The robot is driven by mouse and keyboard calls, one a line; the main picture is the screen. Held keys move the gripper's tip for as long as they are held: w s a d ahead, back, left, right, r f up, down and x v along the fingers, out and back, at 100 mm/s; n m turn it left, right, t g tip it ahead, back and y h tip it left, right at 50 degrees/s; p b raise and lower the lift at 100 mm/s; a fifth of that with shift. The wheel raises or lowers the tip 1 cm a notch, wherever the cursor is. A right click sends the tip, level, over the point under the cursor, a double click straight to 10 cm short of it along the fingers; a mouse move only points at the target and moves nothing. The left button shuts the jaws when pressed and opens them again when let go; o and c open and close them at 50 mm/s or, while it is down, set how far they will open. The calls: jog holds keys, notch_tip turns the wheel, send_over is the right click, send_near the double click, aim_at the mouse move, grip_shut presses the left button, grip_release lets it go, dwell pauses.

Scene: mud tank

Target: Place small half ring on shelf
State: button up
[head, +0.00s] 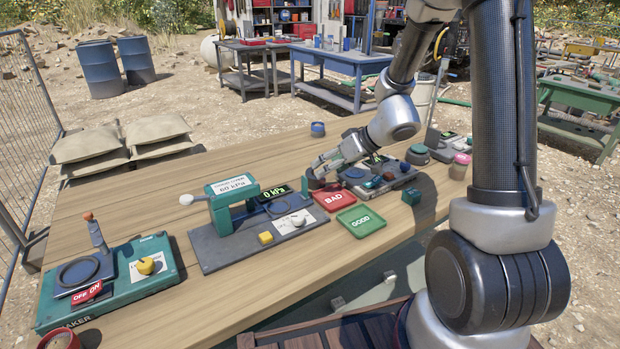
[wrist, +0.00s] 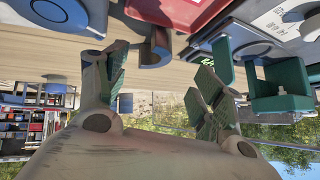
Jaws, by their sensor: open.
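My gripper (head: 323,165) is open over the table, between the middle test device and the device to its right. In the wrist view, which is upside down, its two fingers (wrist: 160,85) stand wide apart. A small dark brown curved piece (wrist: 154,52), which looks like the small half ring, shows between and beyond the fingertips, apart from them. In the head view a dark brown piece (head: 315,183) shows just below the fingers, partly hidden. A shelf unit (head: 288,14) stands far back; I cannot tell whether it is the task's shelf.
The middle device (head: 222,208) has a teal frame. Red BAD (head: 335,199) and green GOOD (head: 362,221) trays lie in front. A teal device (head: 110,280) is at the left. Bare wood lies behind the devices.

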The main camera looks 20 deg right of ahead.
aim_at(313, 180)
jog(key=shift+w+d+n, duration=0.1)
jog(key=shift+w+n, duration=0.25)
jog(key=shift+n, duration=0.35)
jog(key=shift+d+n, duration=0.1)
jog(key=shift+n, duration=0.4)
jog(key=shift+f, duration=0.1)
jog(key=shift+n, duration=0.3)
jog(key=x, duration=0.7)
jog(key=shift+w+f, duration=0.15)
jog(key=shift+w, duration=0.2)
jog(key=shift+c, duration=0.4)
grip_shut()
